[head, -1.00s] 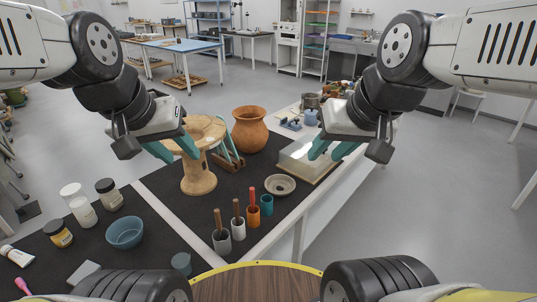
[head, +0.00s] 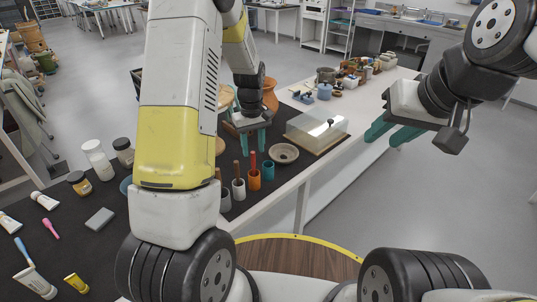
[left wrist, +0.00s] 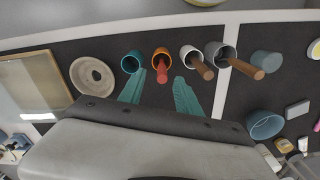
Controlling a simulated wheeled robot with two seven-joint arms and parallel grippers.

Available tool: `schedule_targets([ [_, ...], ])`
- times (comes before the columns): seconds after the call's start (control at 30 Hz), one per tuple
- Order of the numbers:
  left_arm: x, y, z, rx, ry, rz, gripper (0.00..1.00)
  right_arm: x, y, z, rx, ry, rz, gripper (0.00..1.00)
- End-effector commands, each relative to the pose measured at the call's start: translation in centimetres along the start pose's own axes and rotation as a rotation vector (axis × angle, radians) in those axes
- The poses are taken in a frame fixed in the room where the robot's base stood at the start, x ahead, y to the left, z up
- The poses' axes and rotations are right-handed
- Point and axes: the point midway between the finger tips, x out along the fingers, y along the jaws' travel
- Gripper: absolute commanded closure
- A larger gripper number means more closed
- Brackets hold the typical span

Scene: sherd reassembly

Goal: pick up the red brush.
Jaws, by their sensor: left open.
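The red brush (head: 253,160) stands handle-up in an orange cup (head: 254,179) on the dark mat. In the left wrist view the red brush (left wrist: 162,72) shows between my fingers, with the orange cup (left wrist: 161,54) just beyond the fingertips. My left gripper (head: 253,148) is open and empty, pointing down just above the brush handle. It also shows in the left wrist view (left wrist: 159,79); I cannot tell whether a finger touches the brush. My right gripper (head: 388,138) is open and empty, off to the right beyond the table edge.
Two pale cups with brown-handled brushes (head: 238,188) stand left of the orange cup, a teal cup (head: 268,170) close on its right. A beige bowl (head: 284,153) and a clear-covered case (head: 318,130) lie further right. My left arm hides part of the table.

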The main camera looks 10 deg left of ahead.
Motion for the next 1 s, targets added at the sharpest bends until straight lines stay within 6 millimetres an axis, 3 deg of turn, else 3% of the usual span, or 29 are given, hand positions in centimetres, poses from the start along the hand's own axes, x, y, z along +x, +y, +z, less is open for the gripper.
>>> schedule_targets([
  [0.63, 7.8, -0.5, 0.1, -0.004, -0.004, -0.007, 0.60, 0.0, 0.0, 0.0, 0.000, 0.000, 0.000, 0.64],
  [0.93, 8.2, -0.5, 0.0, -0.004, -0.002, -0.005, 0.60, 0.0, 0.0, 0.0, 0.000, 0.000, 0.000, 0.64],
  [1.0, 8.2, -0.5, 0.0, -0.004, -0.002, -0.005, 0.72, 0.0, 0.0, 0.0, 0.000, 0.000, 0.000, 0.64],
])
